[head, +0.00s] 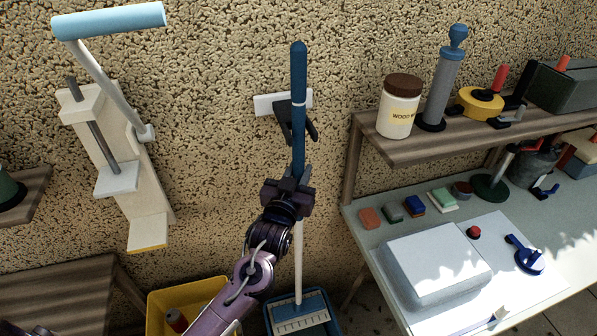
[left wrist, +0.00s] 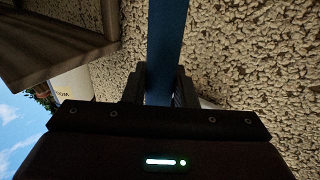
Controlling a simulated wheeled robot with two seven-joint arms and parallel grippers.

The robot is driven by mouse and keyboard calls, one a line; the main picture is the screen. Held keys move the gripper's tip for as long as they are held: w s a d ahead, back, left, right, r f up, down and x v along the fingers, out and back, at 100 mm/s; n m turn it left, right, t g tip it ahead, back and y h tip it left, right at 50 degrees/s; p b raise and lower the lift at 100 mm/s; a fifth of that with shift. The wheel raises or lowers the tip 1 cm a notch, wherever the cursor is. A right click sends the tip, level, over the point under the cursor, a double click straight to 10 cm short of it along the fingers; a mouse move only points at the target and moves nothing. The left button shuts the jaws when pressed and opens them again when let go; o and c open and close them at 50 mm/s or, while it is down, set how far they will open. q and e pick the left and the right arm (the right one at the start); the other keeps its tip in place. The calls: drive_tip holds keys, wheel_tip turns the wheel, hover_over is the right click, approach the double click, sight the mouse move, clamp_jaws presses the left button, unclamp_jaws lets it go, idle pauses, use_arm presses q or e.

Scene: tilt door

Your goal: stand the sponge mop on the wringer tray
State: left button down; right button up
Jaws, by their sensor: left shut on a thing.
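The sponge mop has a blue upper handle (head: 299,80) and a thin white shaft (head: 298,260), and it stands nearly upright in front of the wall. My left gripper (head: 288,192) is shut around the lower part of the blue handle. In the left wrist view the handle (left wrist: 166,45) runs between the two fingers. The shaft's foot meets a pale, slotted piece in a blue tray (head: 275,325) on the floor. I cannot tell whether the pale piece is the mop's head or part of the tray, or whether they touch. My right gripper is not in view.
A white wall bracket with a dark clip (head: 284,103) is behind the handle. A yellow bin (head: 160,300) stands left of the tray. A wooden shelf (head: 400,150) and a cluttered workbench (head: 365,250) are at the right. A lever press (head: 120,170) hangs at the left.

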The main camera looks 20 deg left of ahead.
use_arm(q)
drive_tip(key=shift+f, duration=0.3)
idle(0.5)
drive_tip(key=c, duration=1.2)
unclamp_jaws()
drive_tip(key=shift+c, duration=0.2)
drive_tip(key=shift+o, duration=0.9)
drive_tip(key=shift+s+f, duration=0.1)
drive_tip(key=shift+f, duration=0.05)
drive_tip(key=o, duration=0.3)
